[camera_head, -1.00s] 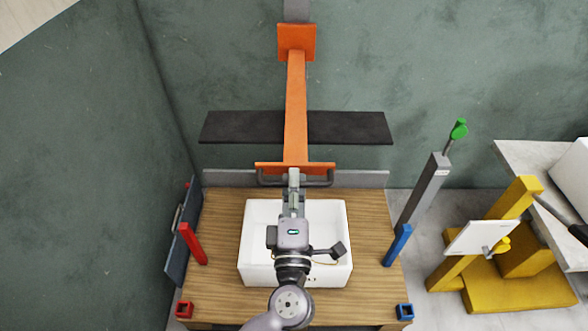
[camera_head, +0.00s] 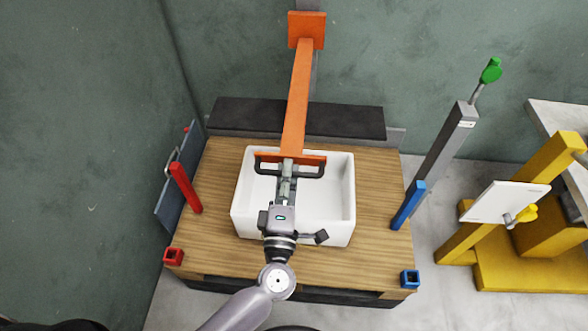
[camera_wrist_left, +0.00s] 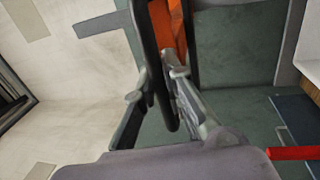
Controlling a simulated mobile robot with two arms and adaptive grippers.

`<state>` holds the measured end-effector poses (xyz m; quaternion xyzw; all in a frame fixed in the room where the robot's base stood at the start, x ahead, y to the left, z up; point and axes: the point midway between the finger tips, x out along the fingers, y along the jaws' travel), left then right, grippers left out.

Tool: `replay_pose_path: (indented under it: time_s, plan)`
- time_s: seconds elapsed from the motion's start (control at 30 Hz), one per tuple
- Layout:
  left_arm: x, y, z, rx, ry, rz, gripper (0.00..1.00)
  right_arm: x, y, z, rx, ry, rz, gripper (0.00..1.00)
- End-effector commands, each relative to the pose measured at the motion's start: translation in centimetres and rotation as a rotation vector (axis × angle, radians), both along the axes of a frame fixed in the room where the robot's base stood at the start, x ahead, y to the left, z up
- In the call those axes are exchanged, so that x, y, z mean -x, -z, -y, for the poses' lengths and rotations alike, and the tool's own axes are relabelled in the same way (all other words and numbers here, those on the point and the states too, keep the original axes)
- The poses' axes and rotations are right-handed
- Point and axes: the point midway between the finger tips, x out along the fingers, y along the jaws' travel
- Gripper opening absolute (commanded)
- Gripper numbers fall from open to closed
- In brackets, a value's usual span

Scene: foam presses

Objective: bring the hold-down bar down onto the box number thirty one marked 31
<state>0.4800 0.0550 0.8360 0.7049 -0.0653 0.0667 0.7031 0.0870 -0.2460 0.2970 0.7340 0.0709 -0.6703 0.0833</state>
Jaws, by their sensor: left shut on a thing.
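The orange hold-down bar (camera_head: 296,95) runs from the rear wall toward me, with a dark handle (camera_head: 315,172) at its near end. My left gripper (camera_head: 287,168) is shut on the handle. In the left wrist view the fingers (camera_wrist_left: 160,90) are around the dark handle (camera_wrist_left: 148,45), with some orange behind. The white box (camera_head: 342,205) stands on the wooden table under my gripper and arm. The bar's near end overlaps its far rim in the picture; I cannot tell whether they touch. No number is readable on the box. My right gripper is not in view.
A black board (camera_head: 240,118) crosses behind the bar. The yellow frame (camera_head: 500,220) is farther right. The wooden top (camera_head: 210,235) is bare around the box.

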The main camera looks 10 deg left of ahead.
Motion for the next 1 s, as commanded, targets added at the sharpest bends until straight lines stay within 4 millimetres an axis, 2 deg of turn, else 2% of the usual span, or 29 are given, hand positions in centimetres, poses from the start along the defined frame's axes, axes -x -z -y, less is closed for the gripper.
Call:
replay_pose_path:
  time_s: [0.27, 0.3, 0.4, 0.6, 0.73, 0.87, 1.0]
  plan:
    - [0.0, 0.1, 0.0, -0.002, 0.004, -0.002, 0.0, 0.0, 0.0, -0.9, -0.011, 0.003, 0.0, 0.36]
    - [0.0, 0.1, 0.1, -0.002, 0.004, -0.002, 0.12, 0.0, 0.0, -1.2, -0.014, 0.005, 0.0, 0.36]
    - [0.0, 0.1, 0.1, -0.002, 0.004, -0.002, 0.19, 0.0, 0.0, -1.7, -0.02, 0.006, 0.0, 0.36]
    - [0.0, 0.0, 0.0, -0.001, 0.003, -0.001, 0.19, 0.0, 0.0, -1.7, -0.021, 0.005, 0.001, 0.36]
    - [0.2, 0.0, 0.1, -0.001, 0.003, -0.001, 0.19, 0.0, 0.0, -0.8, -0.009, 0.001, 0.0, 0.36]
    - [1.5, 0.4, 0.0, -0.001, 0.004, -0.003, 0.19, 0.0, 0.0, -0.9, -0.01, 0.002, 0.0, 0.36]
    - [4.2, 0.9, 0.1, -0.002, 0.004, -0.006, 0.19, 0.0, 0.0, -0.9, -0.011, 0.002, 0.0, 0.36]
